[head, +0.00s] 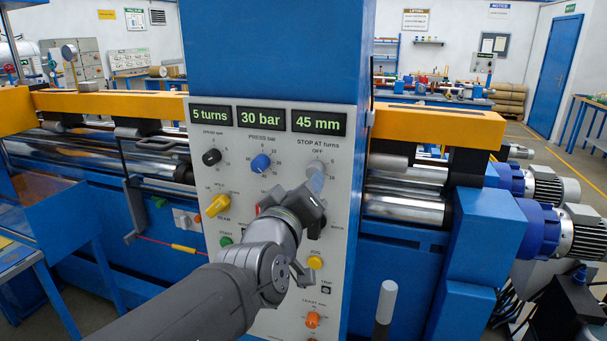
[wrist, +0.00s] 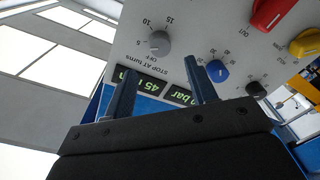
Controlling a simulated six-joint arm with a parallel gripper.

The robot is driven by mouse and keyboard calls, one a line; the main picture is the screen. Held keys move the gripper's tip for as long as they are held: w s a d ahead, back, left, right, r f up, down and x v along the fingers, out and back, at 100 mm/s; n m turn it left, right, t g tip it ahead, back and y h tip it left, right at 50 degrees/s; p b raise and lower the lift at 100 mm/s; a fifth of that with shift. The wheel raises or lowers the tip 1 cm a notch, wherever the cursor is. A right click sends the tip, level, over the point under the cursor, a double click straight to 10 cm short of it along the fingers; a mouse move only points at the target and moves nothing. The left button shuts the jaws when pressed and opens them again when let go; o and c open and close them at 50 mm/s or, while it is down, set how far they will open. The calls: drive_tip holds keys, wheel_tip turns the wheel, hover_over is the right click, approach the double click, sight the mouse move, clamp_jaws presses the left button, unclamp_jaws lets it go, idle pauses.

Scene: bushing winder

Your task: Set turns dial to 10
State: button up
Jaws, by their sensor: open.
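The turns dial is the grey knob (head: 316,168) under the label "STOP AT turns" on the grey control panel. In the wrist view the same grey knob (wrist: 160,43) appears upside down, with the marks 5, 10 and 15 around it. Its pointer seems to be near the 5, but is too small to be sure. The left display (head: 211,115) reads "5 turns". My gripper (head: 314,190) is in front of the panel, just below the dial. In the wrist view my gripper (wrist: 162,60) is open and empty, its fingers reaching towards the knob, contact unclear.
A blue knob (head: 260,163) and a black knob (head: 211,157) sit left of the dial. A yellow knob (head: 218,205) is lower left. A yellow button (head: 315,262) and an orange knob (head: 312,319) lie below. My arm hides part of the panel.

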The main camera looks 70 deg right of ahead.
sight(312, 174)
drive_tip(key=d, duration=0.7)
drive_tip(key=shift+w+d, duration=0.15)
drive_tip(key=shift+d, duration=0.15)
drive_tip(key=c, duration=1)
